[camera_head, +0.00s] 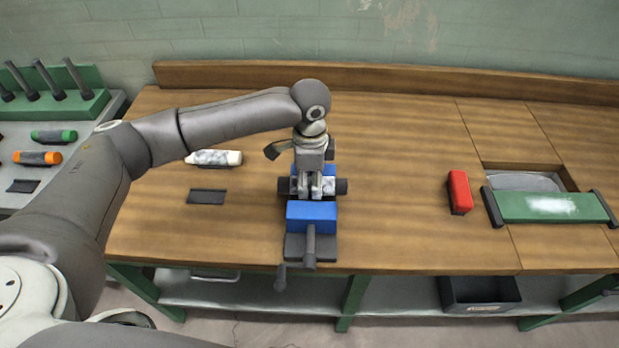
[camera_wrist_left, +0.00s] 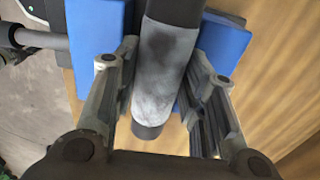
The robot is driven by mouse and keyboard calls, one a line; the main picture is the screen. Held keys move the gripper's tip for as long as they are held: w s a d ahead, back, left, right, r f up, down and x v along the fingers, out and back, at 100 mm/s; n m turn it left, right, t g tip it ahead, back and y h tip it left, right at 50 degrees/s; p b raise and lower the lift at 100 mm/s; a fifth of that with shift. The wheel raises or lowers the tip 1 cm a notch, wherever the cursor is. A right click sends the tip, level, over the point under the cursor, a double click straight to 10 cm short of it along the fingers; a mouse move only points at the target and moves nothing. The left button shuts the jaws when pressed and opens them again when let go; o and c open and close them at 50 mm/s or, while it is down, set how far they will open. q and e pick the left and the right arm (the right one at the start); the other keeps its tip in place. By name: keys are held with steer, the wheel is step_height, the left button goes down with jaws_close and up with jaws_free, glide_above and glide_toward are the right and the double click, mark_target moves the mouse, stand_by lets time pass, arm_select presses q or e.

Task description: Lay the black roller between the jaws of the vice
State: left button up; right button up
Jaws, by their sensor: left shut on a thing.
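The black roller (camera_wrist_left: 165,75) has dark ends and a pale, smudged middle. My left gripper (camera_wrist_left: 163,85) is shut on it from above, one finger on each side. In the head view the roller (camera_head: 341,186) lies crosswise at the blue vice (camera_head: 311,212), level with the gap between its jaws, its ends sticking out on both sides. In the wrist view a blue jaw (camera_wrist_left: 98,50) shows left of the roller and the other (camera_wrist_left: 226,42) right of it. I cannot tell whether the roller touches the vice. My left gripper (camera_head: 312,190) hides its middle. My right gripper is out of view.
A red block (camera_head: 460,191) and a green board (camera_head: 550,207) lie to the right. The bench between is clear.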

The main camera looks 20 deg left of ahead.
arm_select(q)
steer(key=shift+s+f, duration=0.4)
steer(key=shift+f, duration=0.35)
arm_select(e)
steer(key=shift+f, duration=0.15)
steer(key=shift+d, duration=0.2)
arm_select(q)
steer(key=o, duration=1)
steer(key=shift+d, duration=0.1)
steer(key=shift+o, duration=1)
steer(key=shift+w+f, duration=0.25)
steer(key=shift+w, duration=0.05)
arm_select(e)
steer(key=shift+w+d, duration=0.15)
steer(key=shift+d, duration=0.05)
